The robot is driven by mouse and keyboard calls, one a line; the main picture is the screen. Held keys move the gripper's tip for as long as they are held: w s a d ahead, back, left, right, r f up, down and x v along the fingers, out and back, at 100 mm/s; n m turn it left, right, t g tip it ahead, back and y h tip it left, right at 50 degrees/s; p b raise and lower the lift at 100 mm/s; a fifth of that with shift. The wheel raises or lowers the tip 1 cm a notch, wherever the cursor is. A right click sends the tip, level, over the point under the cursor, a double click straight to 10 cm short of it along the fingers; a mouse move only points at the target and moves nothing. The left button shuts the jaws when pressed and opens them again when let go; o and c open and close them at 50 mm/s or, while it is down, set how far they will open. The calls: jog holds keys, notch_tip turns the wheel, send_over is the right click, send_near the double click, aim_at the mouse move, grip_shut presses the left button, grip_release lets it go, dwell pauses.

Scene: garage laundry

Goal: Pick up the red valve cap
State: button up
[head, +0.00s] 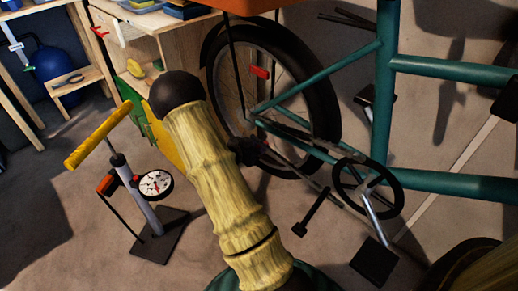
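My yellow arm crosses the middle of the head view and hides part of the scene behind it. A small dark shape (248,151) shows at the arm's right edge, in front of the bicycle's rear wheel. It may be my gripper, but its fingers cannot be made out. A tiny reddish spot shows at its right end, too small to identify. I cannot pick out the red valve cap with certainty. A small red piece (260,72) shows at the spokes of the rear wheel (325,105); it may be a reflector.
A floor pump with a yellow handle (98,135) and round gauge (156,184) stands left of my arm. The teal bicycle frame (450,72) and pedals (375,261) fill the right. A wooden workbench (178,38) stands behind. Bare floor shows at the lower left.

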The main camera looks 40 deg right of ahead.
grip_shut()
jog(key=shift+r+p, duration=0.5)
jog(key=shift+r, duration=0.05)
notch_tip(320, 180, up, 3)
jog(key=shift+r+p, duration=0.1)
jog(key=shift+p, duration=1.1)
jog(key=s+a+p, duration=0.1)
jog(key=a+p, duration=0.4)
jog(key=a, duration=1.3)
jog(key=shift+s+f, duration=0.2)
jog(key=shift+f, duration=0.2)
